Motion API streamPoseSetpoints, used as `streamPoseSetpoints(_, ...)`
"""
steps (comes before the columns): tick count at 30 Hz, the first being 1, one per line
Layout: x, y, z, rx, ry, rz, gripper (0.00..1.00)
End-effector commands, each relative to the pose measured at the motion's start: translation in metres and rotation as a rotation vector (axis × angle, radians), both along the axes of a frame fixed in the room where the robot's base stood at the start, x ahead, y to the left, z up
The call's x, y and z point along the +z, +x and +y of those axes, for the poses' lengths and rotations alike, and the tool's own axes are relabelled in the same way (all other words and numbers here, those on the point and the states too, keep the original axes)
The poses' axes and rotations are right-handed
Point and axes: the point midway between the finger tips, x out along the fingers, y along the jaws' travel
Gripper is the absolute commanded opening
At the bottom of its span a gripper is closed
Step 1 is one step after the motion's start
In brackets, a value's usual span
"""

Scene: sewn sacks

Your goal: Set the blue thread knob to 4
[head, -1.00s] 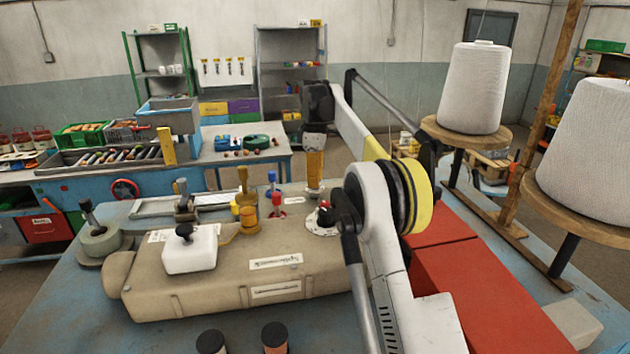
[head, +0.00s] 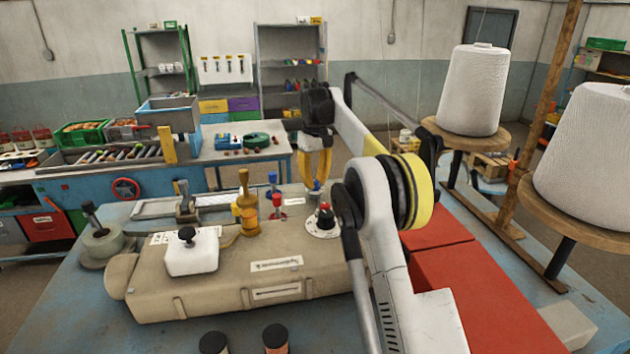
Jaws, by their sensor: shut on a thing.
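My gripper (head: 316,182), with yellow fingers, points down behind the beige machine head (head: 225,285). Its tips are closed around a small blue knob (head: 317,186), which is mostly hidden by the fingers. A second small blue knob (head: 272,180) stands upright to the left, apart from the gripper. The dial marks around the gripped knob are hidden or too small to read, so its setting cannot be told.
A white block with a black knob (head: 191,252) sits on the machine. White thread cones (head: 473,90) stand at right.

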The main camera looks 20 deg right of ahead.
Motion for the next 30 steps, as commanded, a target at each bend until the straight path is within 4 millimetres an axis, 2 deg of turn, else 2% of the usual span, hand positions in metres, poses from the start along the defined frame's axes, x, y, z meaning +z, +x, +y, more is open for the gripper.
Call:
streamPoseSetpoints(18, 0.0002, 0.0002, 0.0, -0.559, 0.0, -0.001, 0.0)
streamPoseSetpoints(30, 0.0, 0.0001, -0.0001, -0.763, 0.0, -0.001, 0.0)
